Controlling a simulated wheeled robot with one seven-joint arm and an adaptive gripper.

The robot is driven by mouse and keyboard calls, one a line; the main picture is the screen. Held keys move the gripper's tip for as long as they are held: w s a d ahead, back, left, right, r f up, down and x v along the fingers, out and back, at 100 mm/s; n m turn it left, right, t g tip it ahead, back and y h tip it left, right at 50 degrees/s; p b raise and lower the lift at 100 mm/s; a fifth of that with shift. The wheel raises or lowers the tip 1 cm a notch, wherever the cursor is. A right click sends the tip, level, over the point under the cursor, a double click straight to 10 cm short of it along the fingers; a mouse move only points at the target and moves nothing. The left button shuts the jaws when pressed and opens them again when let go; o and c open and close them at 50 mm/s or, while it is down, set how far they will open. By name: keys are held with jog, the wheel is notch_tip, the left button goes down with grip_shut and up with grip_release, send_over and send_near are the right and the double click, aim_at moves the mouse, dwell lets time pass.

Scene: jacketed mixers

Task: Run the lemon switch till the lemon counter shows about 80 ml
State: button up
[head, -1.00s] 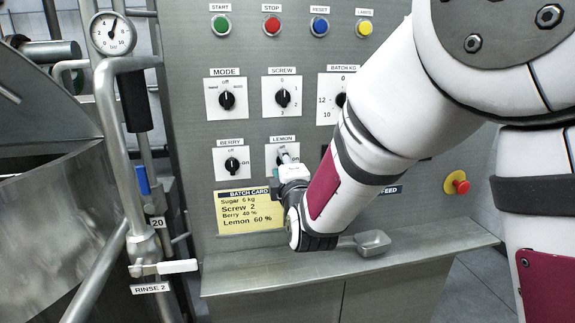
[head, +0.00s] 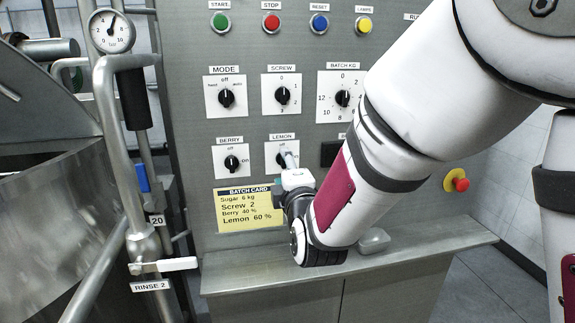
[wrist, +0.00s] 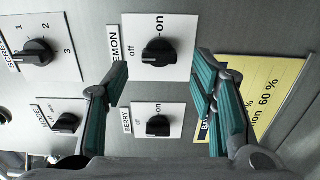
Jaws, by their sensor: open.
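The lemon switch (wrist: 158,52) is a black knob on a white plate, marked off and on. In the wrist view its grip lies along the line toward off. In the head view the lemon plate (head: 271,161) is partly covered by my gripper (head: 289,158). My gripper also shows in the wrist view (wrist: 165,78), with its teal fingers open and wide apart. The lemon switch shows between and beyond the fingertips, with no finger seen touching it. No lemon counter reading is visible; a dark box (head: 330,153) right of the switch is partly behind my arm.
The berry switch (head: 232,162) is close left of the lemon switch. Below is the yellow batch card (head: 235,216). A metal ledge (head: 250,279) runs under the panel, with a scoop (head: 374,240) partly behind my arm. Pipes (head: 125,190) stand at left; a red stop button (head: 457,181) is at right.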

jog(key=v, duration=0.8)
jog(key=shift+s, duration=0.3)
jog(key=shift+d, duration=0.1)
jog(key=s+d+f+m+g+h, duration=0.1)
jog(key=s+d+m+g+h, duration=0.1)
jog(key=s+d+m+g, duration=0.4)
jog(key=s+d+f+m+g+h, duration=0.1)
jog(key=s+d+m+g+h, duration=0.2)
jog(key=s+d+m+g, duration=0.4)
jog(key=s+d+m, duration=0.8)
jog(key=s+d, duration=0.1)
jog(key=s, duration=0.4)
jog(key=shift+s+f, duration=0.3)
jog(key=shift+f, duration=0.05)
